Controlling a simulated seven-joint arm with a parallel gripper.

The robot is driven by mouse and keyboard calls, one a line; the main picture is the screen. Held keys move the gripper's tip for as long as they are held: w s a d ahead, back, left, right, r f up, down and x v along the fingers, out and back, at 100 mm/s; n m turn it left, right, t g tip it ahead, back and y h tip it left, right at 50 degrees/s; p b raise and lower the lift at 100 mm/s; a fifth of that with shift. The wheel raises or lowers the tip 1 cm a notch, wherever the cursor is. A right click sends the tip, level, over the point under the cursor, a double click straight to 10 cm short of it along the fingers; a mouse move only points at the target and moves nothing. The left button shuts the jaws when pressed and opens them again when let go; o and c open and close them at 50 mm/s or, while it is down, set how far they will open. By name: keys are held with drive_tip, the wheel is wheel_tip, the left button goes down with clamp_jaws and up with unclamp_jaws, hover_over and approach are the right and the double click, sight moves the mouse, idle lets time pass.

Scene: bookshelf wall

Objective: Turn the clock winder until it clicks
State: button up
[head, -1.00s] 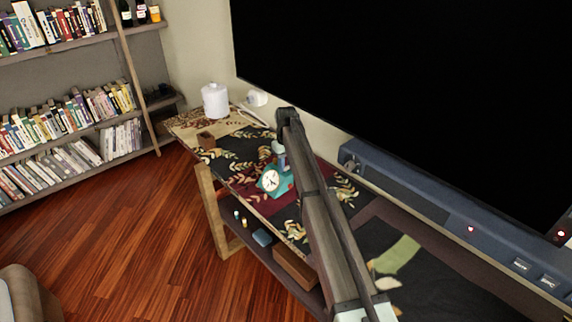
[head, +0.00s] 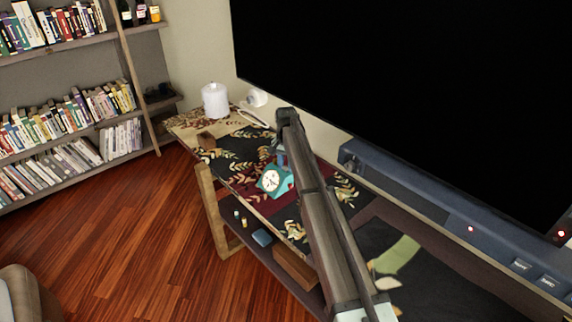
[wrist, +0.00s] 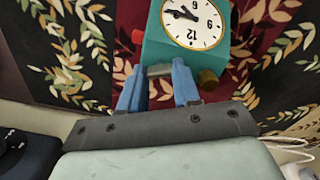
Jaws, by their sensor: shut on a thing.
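In the head view my arm hides most of the gripper and the winder.
A big black screen (head: 400,90) hangs behind, above a dark blue bar (head: 420,205). The bookshelf (head: 70,120) is at the left.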

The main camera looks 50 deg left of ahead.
drive_tip(key=m, duration=1.2)
drive_tip(key=shift+m, duration=0.3)
idle(0.4)
drive_tip(key=o, duration=1.1)
drive_tip(key=shift+c, duration=0.2)
wheel_tip(320, 180, up, 14)
drive_tip(key=shift+f, duration=0.1)
